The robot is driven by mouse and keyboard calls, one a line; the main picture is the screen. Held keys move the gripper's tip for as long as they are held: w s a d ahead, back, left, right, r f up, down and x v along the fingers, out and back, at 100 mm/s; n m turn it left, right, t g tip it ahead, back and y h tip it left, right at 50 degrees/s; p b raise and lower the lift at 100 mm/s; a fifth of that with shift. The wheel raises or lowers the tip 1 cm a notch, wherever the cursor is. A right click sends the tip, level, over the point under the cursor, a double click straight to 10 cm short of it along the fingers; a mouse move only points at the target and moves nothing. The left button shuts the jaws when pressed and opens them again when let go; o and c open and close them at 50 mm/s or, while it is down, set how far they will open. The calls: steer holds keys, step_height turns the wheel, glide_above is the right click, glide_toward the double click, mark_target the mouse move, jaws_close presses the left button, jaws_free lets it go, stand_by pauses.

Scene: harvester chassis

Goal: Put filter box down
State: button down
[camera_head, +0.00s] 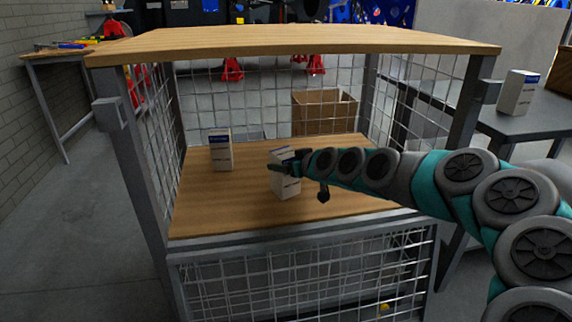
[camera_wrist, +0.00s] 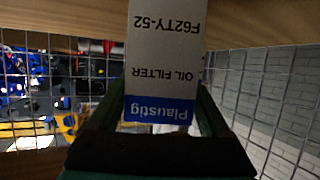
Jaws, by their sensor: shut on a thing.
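A white filter box with a dark blue band (camera_head: 287,187) is in my gripper (camera_head: 279,166), inside the wire-mesh cage over the wooden shelf (camera_head: 225,205). In the wrist view the same box (camera_wrist: 165,62) fills the top middle, showing "OIL FILTER" and "Plaustig" upside down, between the fingers of my gripper (camera_wrist: 160,108). My gripper is shut on it. The box looks close to upright; I cannot tell whether its bottom touches the shelf. A second similar box (camera_head: 220,150) stands upright on the shelf to the left.
The cage has a wooden top (camera_head: 290,41) above my arm and mesh sides (camera_head: 150,130). A cardboard box (camera_head: 323,112) stands behind the cage. Another white box (camera_head: 517,92) is on the grey table (camera_head: 545,125) at right. The shelf's front left is clear.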

steer(key=shift+f, duration=0.15)
jaws_free()
